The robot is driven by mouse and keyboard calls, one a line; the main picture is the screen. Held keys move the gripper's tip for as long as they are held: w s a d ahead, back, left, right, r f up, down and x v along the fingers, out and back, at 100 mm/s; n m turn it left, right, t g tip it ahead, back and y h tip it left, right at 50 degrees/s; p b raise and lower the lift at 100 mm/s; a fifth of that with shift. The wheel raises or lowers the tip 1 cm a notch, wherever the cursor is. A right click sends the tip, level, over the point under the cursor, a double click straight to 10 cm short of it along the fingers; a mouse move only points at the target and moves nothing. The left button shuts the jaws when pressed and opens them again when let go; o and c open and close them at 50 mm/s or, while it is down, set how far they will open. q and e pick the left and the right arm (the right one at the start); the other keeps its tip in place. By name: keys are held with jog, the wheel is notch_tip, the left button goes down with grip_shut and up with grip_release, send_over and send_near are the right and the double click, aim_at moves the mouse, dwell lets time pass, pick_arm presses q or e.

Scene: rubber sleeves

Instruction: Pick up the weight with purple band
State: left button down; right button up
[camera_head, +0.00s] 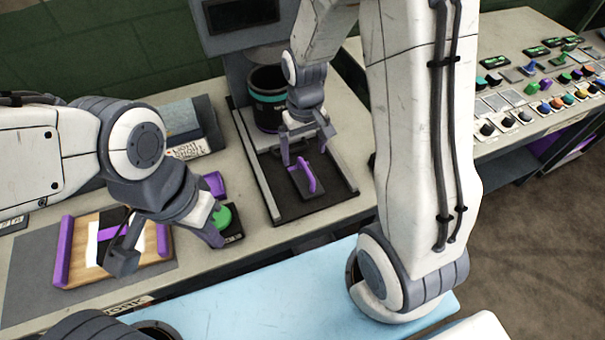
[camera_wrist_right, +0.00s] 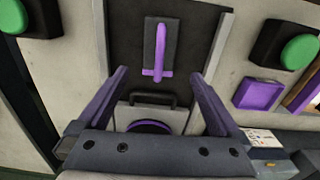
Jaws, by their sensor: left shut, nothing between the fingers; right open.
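A dark plate with a raised purple bar (camera_head: 307,177) lies in the black tray (camera_head: 318,208) of the press-like machine; I cannot tell whether it is the weight with the purple band. It also shows in the right wrist view (camera_wrist_right: 158,52). My right gripper (camera_head: 306,152) is open and empty just above it; in the right wrist view the purple-lined fingers (camera_wrist_right: 156,90) stand apart. A dark cylinder with a teal band (camera_head: 268,97) stands behind it. My left gripper (camera_head: 211,236) is shut and empty beside the green button.
A green button (camera_head: 222,216) sits left of the tray. A wooden board with purple edges (camera_head: 148,255) lies at the left, partly under my left arm. Another table (camera_head: 505,150) at the right holds several small coloured pieces.

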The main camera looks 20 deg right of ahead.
send_over(305, 178)
notch_tip(305, 178, down, 4)
jog(key=shift+w+a+f, duration=0.1)
jog(key=shift+f, duration=0.1)
jog(key=f, duration=0.4)
jog(key=shift+s+p, duration=0.25)
jog(key=shift+p, duration=0.1)
jog(key=shift+f, duration=0.6)
jog(key=shift+w, duration=0.1)
grip_shut()
